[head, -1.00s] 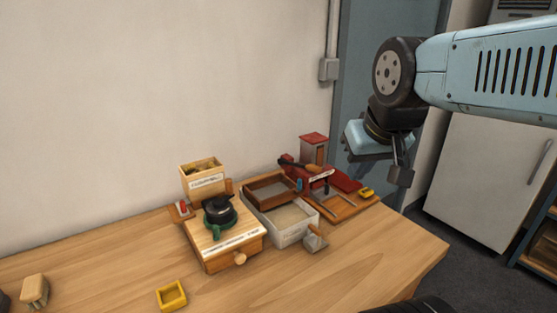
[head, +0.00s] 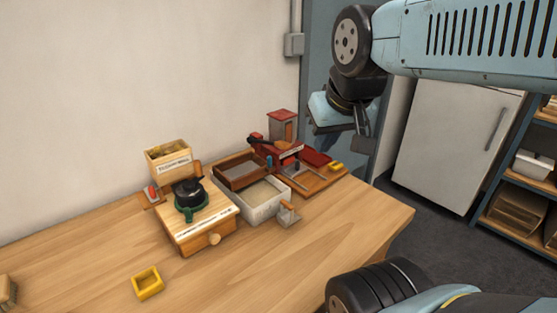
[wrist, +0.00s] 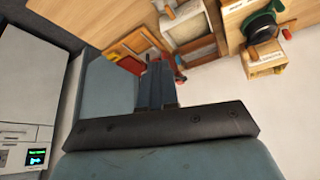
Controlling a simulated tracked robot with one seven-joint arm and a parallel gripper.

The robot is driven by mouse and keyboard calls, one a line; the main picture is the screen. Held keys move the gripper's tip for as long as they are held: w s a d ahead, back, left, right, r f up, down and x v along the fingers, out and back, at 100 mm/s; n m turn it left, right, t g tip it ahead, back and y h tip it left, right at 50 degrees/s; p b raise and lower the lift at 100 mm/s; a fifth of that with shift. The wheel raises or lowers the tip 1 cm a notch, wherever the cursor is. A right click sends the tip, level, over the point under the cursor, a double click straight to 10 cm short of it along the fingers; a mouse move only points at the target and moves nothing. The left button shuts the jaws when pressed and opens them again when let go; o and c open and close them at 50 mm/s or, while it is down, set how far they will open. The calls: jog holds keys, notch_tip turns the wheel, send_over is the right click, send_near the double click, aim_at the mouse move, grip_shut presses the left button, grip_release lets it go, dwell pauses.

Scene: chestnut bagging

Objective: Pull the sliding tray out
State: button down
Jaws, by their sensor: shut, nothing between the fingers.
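A light wooden box (head: 203,222) with a round knob (head: 214,239) on its front stands on the table in the head view. A pale container (head: 265,205) stands to its right, with a brown wooden tray (head: 241,171) at its back edge. Which of these is the sliding tray I cannot tell for sure. My gripper (head: 336,128) is raised beyond the table's right end, apart from all of these. In the wrist view its fingers (wrist: 156,84) are together and empty. The container and box show upside down at the top of that view.
A black pot on a green ring (head: 189,197) sits on the box. A red device (head: 283,145) stands on a wooden board at the back right. A yellow dish (head: 148,283) lies at the front. The table's right front is clear. A pale cabinet (head: 455,150) stands beyond.

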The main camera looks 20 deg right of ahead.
jog(key=c, duration=1.8)
grip_release()
jog(key=shift+o, duration=1.4)
jog(key=shift+w, duration=0.4)
jog(key=o, duration=0.4)
jog(key=w+d+f+n, duration=0.1)
jog(key=w, duration=0.3)
jog(key=w+d+n+y, duration=0.1)
jog(key=w, duration=0.3)
jog(key=w+d+f+n+g, duration=0.1)
jog(key=w, duration=0.3)
jog(key=shift+w+f+y, duration=0.15)
jog(key=shift+f+y, duration=0.15)
jog(key=w+d+f+n, duration=0.3)
jog(key=w+d+f, duration=0.55)
jog(key=w, duration=0.35)
jog(key=shift+g+y, duration=0.3)
jog(key=shift+g, duration=0.1)
jog(key=x, duration=1.4)
jog(key=shift+w+a, duration=0.15)
jog(key=shift+a, duration=0.25)
jog(key=shift+r, duration=0.1)
jog(key=shift+c, duration=0.2)
grip_shut()
